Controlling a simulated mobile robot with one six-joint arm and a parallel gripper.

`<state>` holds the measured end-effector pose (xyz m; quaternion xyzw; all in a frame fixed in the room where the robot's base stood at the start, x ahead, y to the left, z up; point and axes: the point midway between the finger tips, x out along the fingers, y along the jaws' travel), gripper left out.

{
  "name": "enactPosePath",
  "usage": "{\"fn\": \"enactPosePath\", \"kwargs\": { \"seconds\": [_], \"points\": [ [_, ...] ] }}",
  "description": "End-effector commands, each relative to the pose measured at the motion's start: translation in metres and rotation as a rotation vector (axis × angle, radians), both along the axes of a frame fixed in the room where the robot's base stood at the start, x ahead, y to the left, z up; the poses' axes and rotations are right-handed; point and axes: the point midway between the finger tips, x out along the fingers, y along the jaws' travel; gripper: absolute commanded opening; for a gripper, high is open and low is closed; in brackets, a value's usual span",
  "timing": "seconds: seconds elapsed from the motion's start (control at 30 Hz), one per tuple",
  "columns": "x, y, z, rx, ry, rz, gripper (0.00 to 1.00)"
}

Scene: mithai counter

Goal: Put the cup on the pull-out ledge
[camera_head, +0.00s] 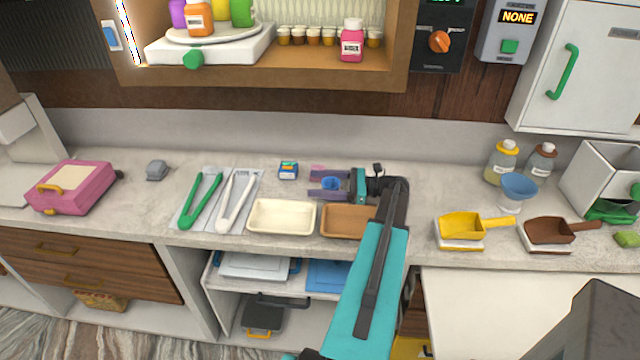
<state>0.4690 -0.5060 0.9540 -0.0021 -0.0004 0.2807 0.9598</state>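A wide white surface (530,312) juts out below the counter front at the lower right. It looks like the pull-out ledge, and its visible part is bare.
A cream tray (282,230) and a tan tray (340,234) stand near the counter's front edge. Green tongs (201,201) lie to the left. A yellow scoop (462,226) and a brown scoop (550,231) are to the right, with a blue bowl (519,187) behind them.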

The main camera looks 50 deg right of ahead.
Motion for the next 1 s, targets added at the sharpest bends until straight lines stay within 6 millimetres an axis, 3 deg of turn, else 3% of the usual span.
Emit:
{"fn": "enactPosePath", "kwargs": {
  "seconds": [0.27,0.8,1.0],
  "points": [
    [-0.002,-0.002,0.002,-0.001,-0.001,0.000,0.66],
    [-0.053,-0.035,0.001,-0.001,-0.001,-0.001,0.66],
    [-0.063,-0.040,0.002,-0.001,-0.001,0.000,0.66]
  ]
}}
